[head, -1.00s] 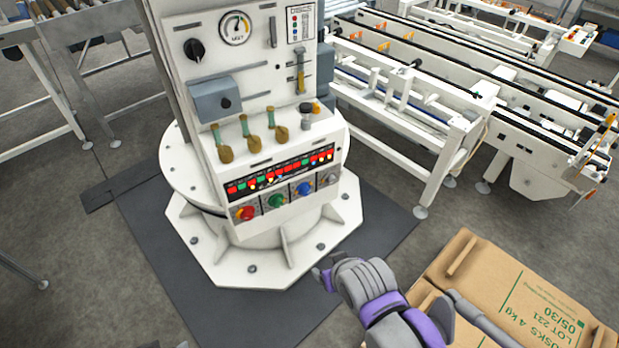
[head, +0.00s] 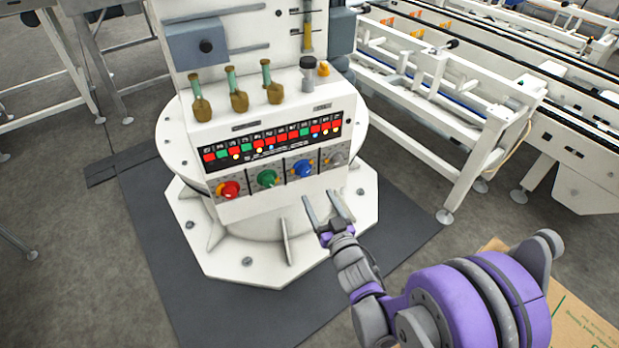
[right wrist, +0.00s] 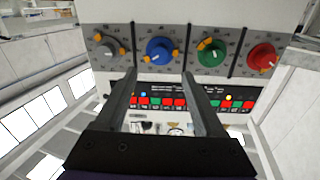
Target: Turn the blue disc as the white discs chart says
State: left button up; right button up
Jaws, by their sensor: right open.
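The blue disc (head: 303,168) is a round knob on the lower front panel of the white column, third from the left in the head view. The chart of discs is out of view now. My left gripper is not in view.
A red disc (head: 230,190), a green disc (head: 267,178) and a grey disc (head: 335,158) share the panel. A lit indicator strip (head: 270,140) runs above them. Several green-necked brown handles (head: 238,98) stand on the ledge. A cardboard box (head: 575,320) lies at lower right.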

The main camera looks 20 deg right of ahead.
aim_at(306, 173)
jog(key=w, duration=0.9)
jog(key=shift+w+a, duration=0.3)
jog(key=shift+a, duration=0.1)
grip_shut()
